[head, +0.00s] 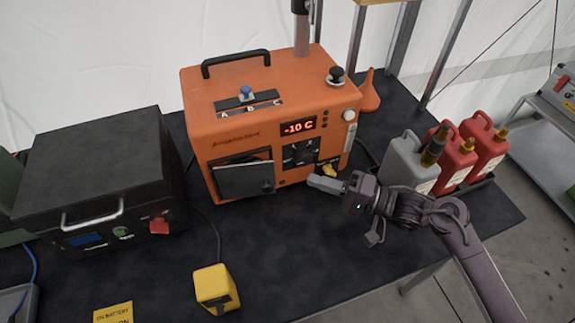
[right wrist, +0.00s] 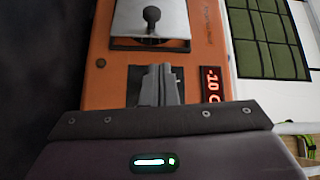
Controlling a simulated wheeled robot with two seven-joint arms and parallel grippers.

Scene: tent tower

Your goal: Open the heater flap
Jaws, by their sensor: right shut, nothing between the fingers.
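The orange heater (head: 280,95) stands on the black table with its front towards me. Its grey flap (head: 243,180) is at the lower left of the front, with a dark knob near its right edge. A dark strip shows along the flap's top edge; I cannot tell how far it stands out. The flap (right wrist: 130,22) and its knob (right wrist: 152,15) also show at the top of the right wrist view. My right gripper (head: 325,184) is shut and empty, in front of the heater's lower right, apart from the flap. It also shows in the right wrist view (right wrist: 158,82). My left gripper is out of view.
A large black box (head: 95,170) stands left of the heater. A grey jug (head: 403,160) and red jugs (head: 455,158) stand right, near my right arm. A small yellow block (head: 214,287) lies at the front. The table between the block and my gripper is clear.

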